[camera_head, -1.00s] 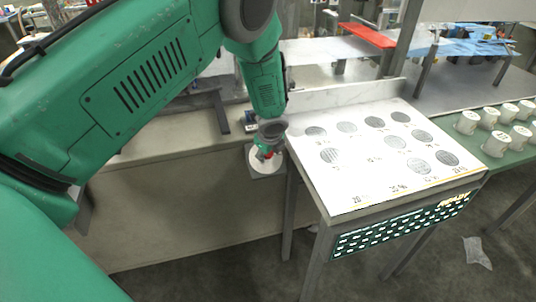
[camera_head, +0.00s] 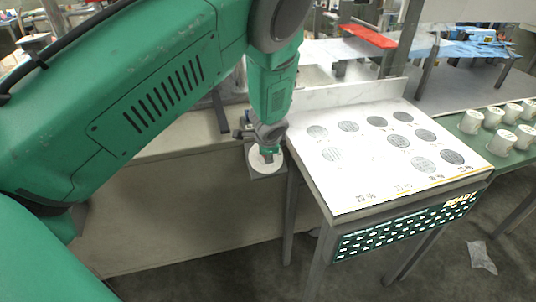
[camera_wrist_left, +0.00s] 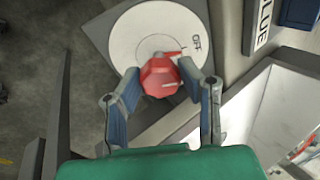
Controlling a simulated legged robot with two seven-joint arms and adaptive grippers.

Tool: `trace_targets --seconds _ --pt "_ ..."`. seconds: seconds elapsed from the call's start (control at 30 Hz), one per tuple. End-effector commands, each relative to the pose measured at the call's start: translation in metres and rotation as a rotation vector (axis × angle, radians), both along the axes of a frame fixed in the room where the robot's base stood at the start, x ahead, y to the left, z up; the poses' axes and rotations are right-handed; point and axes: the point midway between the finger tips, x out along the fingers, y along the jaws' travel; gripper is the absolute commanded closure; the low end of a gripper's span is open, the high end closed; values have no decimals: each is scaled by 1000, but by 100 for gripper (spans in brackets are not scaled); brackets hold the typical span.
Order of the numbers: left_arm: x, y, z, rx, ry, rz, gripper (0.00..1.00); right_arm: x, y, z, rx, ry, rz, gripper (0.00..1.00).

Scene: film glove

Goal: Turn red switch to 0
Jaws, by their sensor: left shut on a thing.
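The red switch knob (camera_wrist_left: 160,77) sits on a round white dial (camera_wrist_left: 140,35) in the left wrist view. The dial has a dark mark that looks like "OFF" at its right side. My left gripper (camera_wrist_left: 158,82) has its two fingers on either side of the red knob and is shut on it. In the head view the gripper (camera_head: 268,150) is over the white dial (camera_head: 258,165) on its grey box, left of the white panel table. The knob is mostly hidden there by the gripper. My right gripper is not in view.
A white panel table (camera_head: 385,190) with several grey round discs stands right of the dial. Several white cups (camera_head: 500,140) stand on a green surface at the far right. A red tray (camera_head: 368,37) lies at the back.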

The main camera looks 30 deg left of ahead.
Motion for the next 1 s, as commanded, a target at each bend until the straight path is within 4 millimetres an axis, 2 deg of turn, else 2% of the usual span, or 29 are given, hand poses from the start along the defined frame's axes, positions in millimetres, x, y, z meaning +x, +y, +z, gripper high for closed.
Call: trace_targets --seconds 0.4,0.87,0.9,0.93,1.0 --pt "1 -2 0 -48 -59 124 96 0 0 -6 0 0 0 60" --pt "2 -2 1 -54 -64 135 96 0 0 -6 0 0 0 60" --pt "2 -2 1 -54 -64 135 61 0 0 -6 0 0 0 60" --pt "2 -2 1 -54 -64 135 50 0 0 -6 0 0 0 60" --pt "1 -1 1 -53 -63 135 47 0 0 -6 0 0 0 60"
